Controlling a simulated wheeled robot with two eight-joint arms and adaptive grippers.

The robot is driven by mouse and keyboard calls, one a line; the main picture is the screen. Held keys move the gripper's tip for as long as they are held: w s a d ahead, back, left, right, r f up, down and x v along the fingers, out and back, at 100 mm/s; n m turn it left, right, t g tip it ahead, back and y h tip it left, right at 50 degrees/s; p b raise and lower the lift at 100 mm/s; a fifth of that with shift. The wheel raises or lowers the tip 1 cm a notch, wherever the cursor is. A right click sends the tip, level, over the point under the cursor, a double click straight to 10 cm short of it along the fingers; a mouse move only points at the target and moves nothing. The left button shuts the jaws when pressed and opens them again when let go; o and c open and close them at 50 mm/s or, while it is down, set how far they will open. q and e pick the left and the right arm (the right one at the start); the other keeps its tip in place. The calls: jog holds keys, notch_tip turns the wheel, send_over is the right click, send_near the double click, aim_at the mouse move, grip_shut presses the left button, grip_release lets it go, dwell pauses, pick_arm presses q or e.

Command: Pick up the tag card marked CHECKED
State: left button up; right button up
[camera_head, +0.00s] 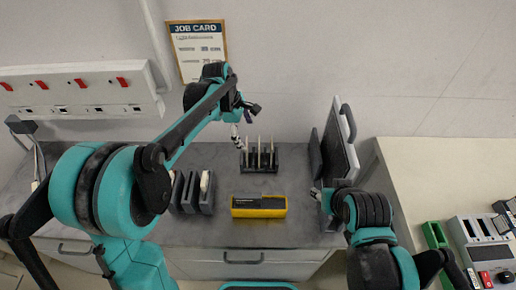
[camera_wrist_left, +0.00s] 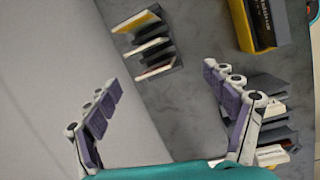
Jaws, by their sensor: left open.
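Several thin upright cards stand in a dark slotted rack (camera_head: 259,168) near the back of the grey cart top; the rack also shows in the left wrist view (camera_wrist_left: 172,67). One card there has a yellow face, the others look whitish. No CHECKED marking is readable on any of them. My left gripper (camera_head: 243,126) is open and empty, above and slightly left of the rack. Its fingers are spread wide in the left wrist view (camera_wrist_left: 162,78), with the rack beyond them. My right gripper (camera_head: 322,195) is by the lower edge of a tilted dark panel (camera_head: 340,150); its fingers are unclear.
A yellow and black case (camera_head: 259,206) lies in front of the rack. Dark upright holders (camera_head: 190,192) stand left of it. The panel, with a handle, borders the right side. A job card (camera_head: 198,48) hangs on the wall. A pale counter (camera_head: 425,185) with devices is at right.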

pick_arm(q)
jog(key=w+d+f+n+g+b, duration=0.1)
jog(key=w+d+f+n, duration=0.1)
jog(key=f, duration=0.8)
jog(key=shift+w+d+f+b, duration=0.3)
jog(key=shift+w+d, duration=0.35)
jog(key=shift+d, duration=0.55)
jog(key=shift+r, duration=0.1)
jog(key=shift+c, duration=0.2)
jog(key=c, duration=1.1)
